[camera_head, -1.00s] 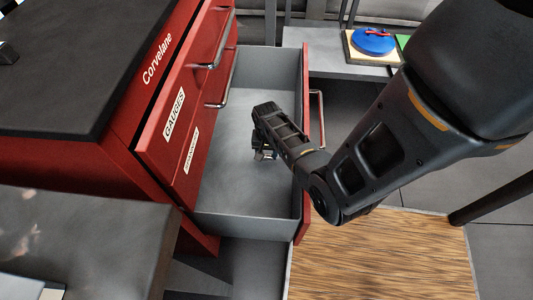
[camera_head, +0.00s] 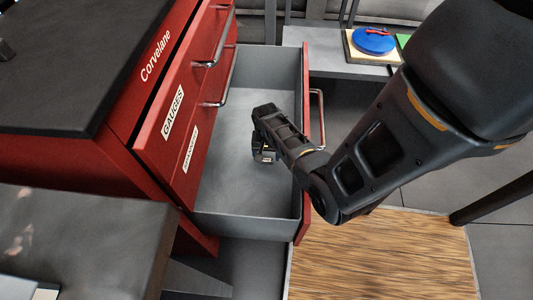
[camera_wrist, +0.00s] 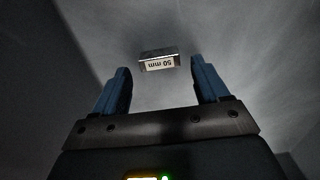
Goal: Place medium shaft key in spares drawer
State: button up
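The shaft key (camera_wrist: 158,61) is a small metal block with a white label reading "50 mm", upside down in the wrist view. It shows just beyond and between my fingertips, with a gap to each finger, against the grey drawer floor. My gripper (camera_wrist: 161,68) is open, its two blue fingers spread apart. In the head view my gripper (camera_head: 264,152) reaches down inside the pulled-out drawer (camera_head: 235,190), and the arm hides part of it. The drawer has grey inner walls and a red front. I cannot read that drawer's own label.
The red cabinet (camera_head: 110,170) has drawers above, one labelled "GAUGES" (camera_head: 173,113), with metal handles. A grey bench (camera_head: 75,240) stands front left. A shelf (camera_head: 330,65) behind bears a blue round part (camera_head: 374,41). The drawer floor around my gripper looks clear.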

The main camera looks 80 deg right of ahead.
aim_at(266, 159)
notch_tip(266, 159, up, 13)
jog(key=p, duration=0.4)
jog(key=a+r+n+t+h, duration=0.1)
jog(key=a+r+n+t, duration=0.15)
jog(key=a, duration=0.45)
jog(key=s+a+r+n+t+h, duration=0.1)
jog(key=a+n+t, duration=0.15)
jog(key=a, duration=0.45)
jog(key=a+r+n+t+h, duration=0.1)
jog(key=a+r+n+t, duration=0.1)
jog(key=a+n, duration=0.35)
jog(key=s+a+r+n+t+y, duration=0.1)
jog(key=a+r, duration=0.3)
jog(key=r, duration=0.5)
jog(key=s+a+r+n+t+y, duration=0.1)
jog(key=s+a+r+n+t, duration=0.2)
jog(key=r, duration=0.6)
jog(key=s+a+r+n+t+y, duration=0.1)
jog(key=s+a+r+n+t, duration=0.1)
jog(key=r, duration=0.7)
jog(key=shift+s+a+r+n+t, duration=0.2)
jog(key=shift+s+a+t, duration=0.25)
jog(key=shift+a, duration=0.25)
jog(key=shift+s+a+r+n+t, duration=0.15)
jog(key=shift+s+a+t, duration=0.2)
jog(key=shift+a+t, duration=0.25)
